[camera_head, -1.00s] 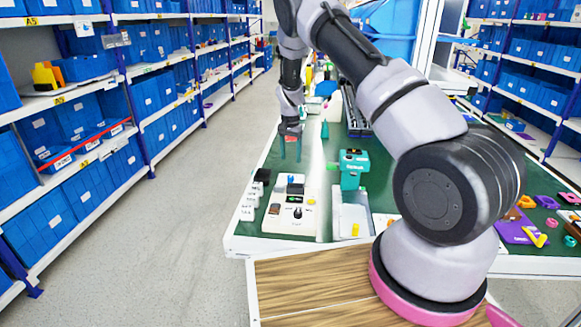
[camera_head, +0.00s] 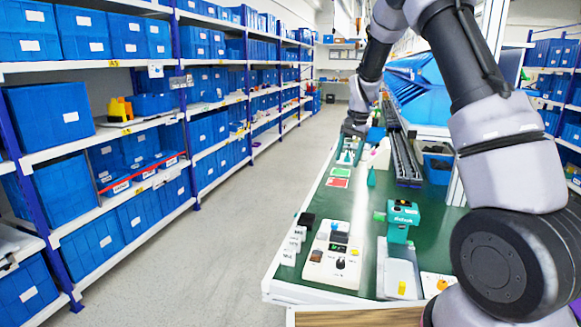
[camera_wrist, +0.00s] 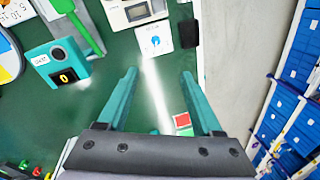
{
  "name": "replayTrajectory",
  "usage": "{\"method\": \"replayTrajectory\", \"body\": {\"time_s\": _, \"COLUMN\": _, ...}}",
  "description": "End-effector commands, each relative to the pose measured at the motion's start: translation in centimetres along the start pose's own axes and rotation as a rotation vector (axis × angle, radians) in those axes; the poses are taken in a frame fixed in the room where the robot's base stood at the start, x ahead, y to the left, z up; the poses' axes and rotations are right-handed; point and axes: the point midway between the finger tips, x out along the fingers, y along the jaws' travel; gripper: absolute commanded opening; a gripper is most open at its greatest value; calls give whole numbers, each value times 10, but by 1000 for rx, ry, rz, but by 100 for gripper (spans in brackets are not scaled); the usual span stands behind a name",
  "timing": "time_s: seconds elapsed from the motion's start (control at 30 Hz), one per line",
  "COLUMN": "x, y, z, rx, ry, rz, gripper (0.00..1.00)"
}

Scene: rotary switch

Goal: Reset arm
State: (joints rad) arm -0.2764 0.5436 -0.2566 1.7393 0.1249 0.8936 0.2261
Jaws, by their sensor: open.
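My gripper (camera_head: 350,152) is above the far part of the green table in the head view. In the wrist view my gripper (camera_wrist: 160,92) has its two teal fingers wide apart, with nothing between them. The beige switch box (camera_head: 333,250) with a black knob sits near the table's near left edge, well apart from my gripper. A white plate with a blue dial (camera_wrist: 154,40) lies beyond the fingertips in the wrist view.
A teal device (camera_head: 402,218) stands right of the switch box. White small blocks (camera_head: 294,240) line the table's left edge. A dark rail (camera_head: 405,160) and blue bins (camera_head: 415,90) are at the right. Shelves (camera_head: 100,140) stand left across a clear aisle.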

Motion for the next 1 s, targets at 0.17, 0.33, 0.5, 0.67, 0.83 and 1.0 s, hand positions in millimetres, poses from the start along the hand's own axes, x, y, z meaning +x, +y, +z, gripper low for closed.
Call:
{"method": "replayTrajectory", "body": {"time_s": 0.17, "x": -90, "y": 23, "z": 29, "rx": -32, "ry": 36, "rz": -94, "gripper": 67}}
{"method": "replayTrajectory", "body": {"time_s": 0.33, "x": -158, "y": 52, "z": 65, "rx": -76, "ry": 82, "rz": -165, "gripper": 67}}
{"method": "replayTrajectory", "body": {"time_s": 0.5, "x": -212, "y": 87, "z": 109, "rx": -131, "ry": 143, "rz": -222, "gripper": 67}}
{"method": "replayTrajectory", "body": {"time_s": 0.67, "x": -246, "y": 123, "z": 155, "rx": -184, "ry": 211, "rz": -261, "gripper": 67}}
{"method": "replayTrajectory", "body": {"time_s": 0.83, "x": -266, "y": 161, "z": 202, "rx": -241, "ry": 294, "rz": -284, "gripper": 67}}
{"method": "replayTrajectory", "body": {"time_s": 1.0, "x": -270, "y": 189, "z": 236, "rx": -284, "ry": 362, "rz": -287, "gripper": 67}}
